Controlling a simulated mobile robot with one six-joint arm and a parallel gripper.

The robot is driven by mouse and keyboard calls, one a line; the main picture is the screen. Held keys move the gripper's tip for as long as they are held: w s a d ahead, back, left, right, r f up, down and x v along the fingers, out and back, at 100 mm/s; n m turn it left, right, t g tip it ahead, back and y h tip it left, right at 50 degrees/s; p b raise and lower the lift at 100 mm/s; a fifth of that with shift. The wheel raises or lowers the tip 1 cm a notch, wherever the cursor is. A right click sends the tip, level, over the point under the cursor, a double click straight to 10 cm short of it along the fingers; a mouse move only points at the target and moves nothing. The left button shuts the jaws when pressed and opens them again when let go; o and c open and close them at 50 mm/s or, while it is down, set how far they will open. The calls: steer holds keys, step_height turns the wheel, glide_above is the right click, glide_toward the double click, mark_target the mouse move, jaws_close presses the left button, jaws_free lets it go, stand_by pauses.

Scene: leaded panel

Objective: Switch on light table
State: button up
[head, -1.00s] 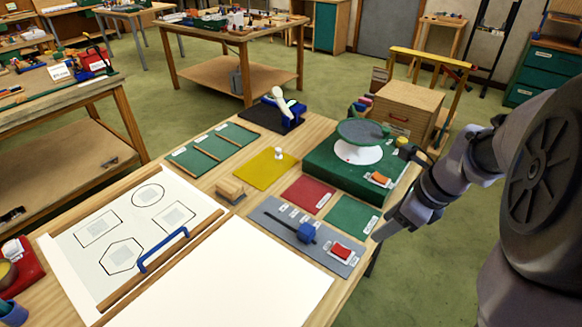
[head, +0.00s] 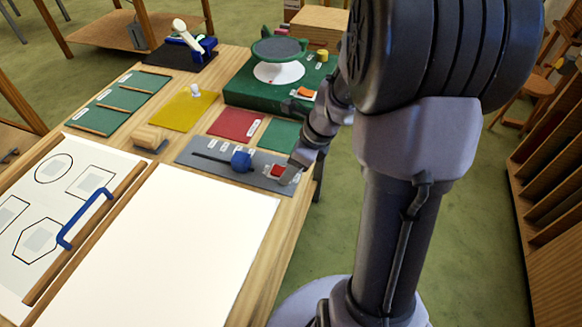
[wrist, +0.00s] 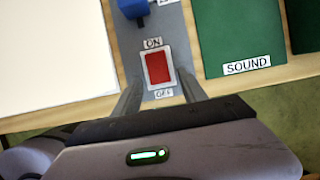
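The red rocker switch (head: 277,170) sits at the right end of a grey control strip (head: 205,158) along the light table's far edge. In the wrist view the red switch (wrist: 158,68) has an ON label (wrist: 153,43) above it and an OFF label (wrist: 164,94) below it. My gripper (wrist: 160,78) is open and empty, its two fingers on either side of the switch's lower part. Whether they touch the strip I cannot tell. In the head view my gripper (head: 291,174) is beside the switch. The light table's white surface (head: 155,245) is blank; I cannot tell whether it is lit.
A blue slider knob (head: 241,160) stands left of the switch on the strip. A green SOUND pad (wrist: 235,35) is close on the right. A green turntable base (head: 250,98) with an orange switch stands behind. A drawing board with a blue handle (head: 85,218) lies left.

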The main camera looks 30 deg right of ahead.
jaws_close()
steer(key=r+p, duration=0.1)
steer(key=p, duration=0.2)
steer(key=shift+a, duration=0.15)
steer(key=shift+w+r+g+h+p, duration=0.1)
steer(key=shift+r+g+h+p, duration=0.2)
steer(key=shift+p, duration=0.95)
steer(key=p, duration=0.1)
steer(key=g+p, duration=0.1)
steer(key=p, duration=0.1)
steer(key=shift+w+f+h, duration=0.2)
steer(key=shift+f+h, duration=0.05)
steer(key=shift+h, duration=0.05)
steer(key=shift+f, duration=0.25)
steer(key=shift+o, duration=0.6)
jaws_free()
steer(key=shift+a, duration=0.1)
